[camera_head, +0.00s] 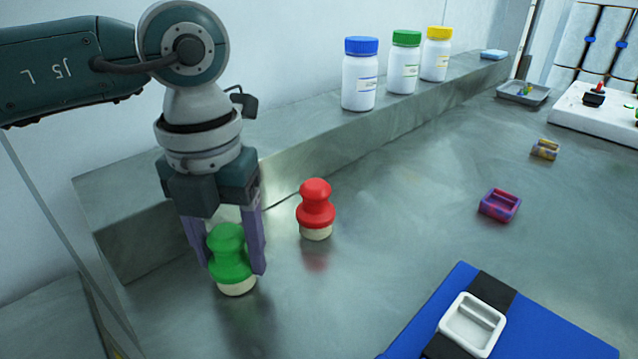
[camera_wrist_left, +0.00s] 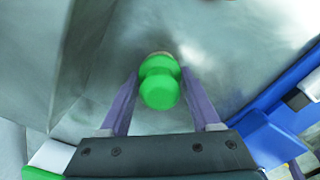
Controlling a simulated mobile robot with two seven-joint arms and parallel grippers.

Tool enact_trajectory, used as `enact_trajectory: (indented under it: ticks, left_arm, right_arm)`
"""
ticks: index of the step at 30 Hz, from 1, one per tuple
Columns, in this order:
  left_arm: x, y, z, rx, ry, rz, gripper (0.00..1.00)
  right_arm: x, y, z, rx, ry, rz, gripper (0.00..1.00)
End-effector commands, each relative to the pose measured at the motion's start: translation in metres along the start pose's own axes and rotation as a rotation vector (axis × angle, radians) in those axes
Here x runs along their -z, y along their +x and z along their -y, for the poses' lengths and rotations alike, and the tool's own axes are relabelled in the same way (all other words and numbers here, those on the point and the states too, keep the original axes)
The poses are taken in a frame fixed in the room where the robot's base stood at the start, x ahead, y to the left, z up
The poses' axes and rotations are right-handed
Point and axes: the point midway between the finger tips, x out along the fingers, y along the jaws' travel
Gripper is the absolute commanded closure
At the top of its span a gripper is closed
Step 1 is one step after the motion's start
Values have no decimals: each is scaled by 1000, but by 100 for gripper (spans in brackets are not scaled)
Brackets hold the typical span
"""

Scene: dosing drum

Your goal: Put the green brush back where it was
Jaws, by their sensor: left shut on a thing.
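The green brush (camera_head: 230,255) has a green knob and a pale base. It stands upright at the left end of the steel table, beside the red brush (camera_head: 315,208). My left gripper (camera_head: 232,262) points down over the green brush, one purple finger on each side, shut on it. In the left wrist view the green brush (camera_wrist_left: 160,82) sits between the two fingers of my left gripper (camera_wrist_left: 160,92). Its pale base is at or just above the table; I cannot tell which. My right gripper is not in view.
A raised ledge (camera_head: 290,140) runs along the wall, with a blue-capped bottle (camera_head: 360,75), a green-capped bottle (camera_head: 404,63) and a yellow-capped bottle (camera_head: 436,55). A blue case (camera_head: 445,310) lies in front. A purple-red holder (camera_head: 499,205) is at right. The mid-table is clear.

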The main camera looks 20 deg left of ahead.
Motion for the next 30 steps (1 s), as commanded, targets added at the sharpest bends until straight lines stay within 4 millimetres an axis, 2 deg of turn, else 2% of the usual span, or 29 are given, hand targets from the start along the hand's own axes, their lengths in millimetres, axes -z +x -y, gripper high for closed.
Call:
enact_trajectory:
  ticks: [10,11,18,26,30]
  left_arm:
    - [0,4,0,-1,0,0,88]
    - [0,4,0,-1,0,0,34]
    - [0,3,0,-1,-1,0,7]
    - [0,1,0,-1,-1,0,6]
    - [-1,-11,0,0,-2,2,6]
  right_arm:
    - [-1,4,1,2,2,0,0]
    - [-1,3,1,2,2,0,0]
    - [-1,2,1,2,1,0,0]
    - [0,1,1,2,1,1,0]
    - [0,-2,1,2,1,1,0]
